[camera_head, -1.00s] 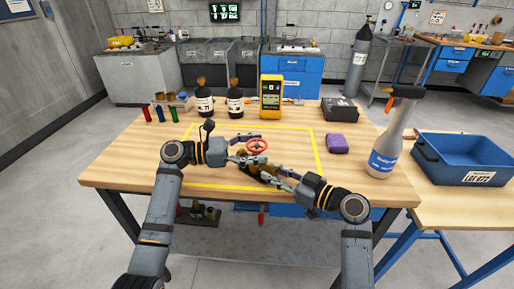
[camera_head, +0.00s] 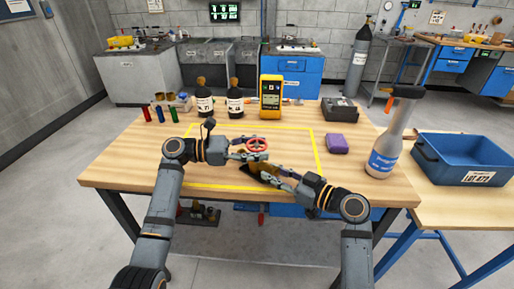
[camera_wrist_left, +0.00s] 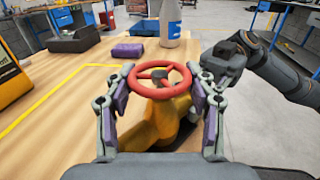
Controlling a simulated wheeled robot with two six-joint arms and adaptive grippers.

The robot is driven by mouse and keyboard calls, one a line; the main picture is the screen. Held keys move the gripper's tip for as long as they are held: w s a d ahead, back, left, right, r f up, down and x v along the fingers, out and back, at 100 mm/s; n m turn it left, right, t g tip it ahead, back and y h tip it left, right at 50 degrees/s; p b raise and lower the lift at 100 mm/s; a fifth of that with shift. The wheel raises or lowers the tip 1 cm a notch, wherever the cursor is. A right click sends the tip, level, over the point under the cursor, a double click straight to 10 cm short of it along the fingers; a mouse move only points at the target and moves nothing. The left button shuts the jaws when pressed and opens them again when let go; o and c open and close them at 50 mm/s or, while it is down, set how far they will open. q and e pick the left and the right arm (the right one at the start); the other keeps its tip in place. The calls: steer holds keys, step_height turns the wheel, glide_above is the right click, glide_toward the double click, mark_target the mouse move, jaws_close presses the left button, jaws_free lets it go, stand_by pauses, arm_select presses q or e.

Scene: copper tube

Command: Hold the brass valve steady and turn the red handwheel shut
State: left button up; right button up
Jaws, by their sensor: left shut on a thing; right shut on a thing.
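The red handwheel (camera_head: 257,144) sits on top of the brass valve (camera_head: 262,172), inside the yellow outline on the bench. In the left wrist view the handwheel (camera_wrist_left: 160,80) lies between the two purple-padded fingers of my left gripper (camera_wrist_left: 160,100), which is shut on its rim from both sides. The valve body (camera_wrist_left: 165,122) shows below the wheel. My right gripper (camera_head: 268,174) is shut on the valve from the lower right. In the head view the fingers hide much of the valve body.
A yellow meter (camera_head: 271,97) and dark bottles (camera_head: 236,101) stand behind. A blue bin (camera_head: 465,160) is on the side table. Bench space left of the yellow outline is clear.

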mark_target(257, 144)
arm_select(q)
steer(key=m+g, duration=0.2)
steer(key=g, duration=0.2)
steer(key=m+g, duration=0.3)
steer(key=g, duration=0.1)
steer(key=shift+w+y, duration=0.15)
steer(key=shift+y, duration=0.15)
steer(key=shift+f+m+g, duration=0.1)
steer(key=shift+m+g, duration=0.3)
steer(key=shift+g, duration=0.1)
steer(key=shift+s+m+g+y, duration=0.2)
steer(key=shift+m+g+y, duration=0.1)
steer(key=shift+g, duration=0.1)
steer(key=o, duration=1.2)
step_height(257, 144, up, 10)
steer(key=shift+r, duration=0.1)
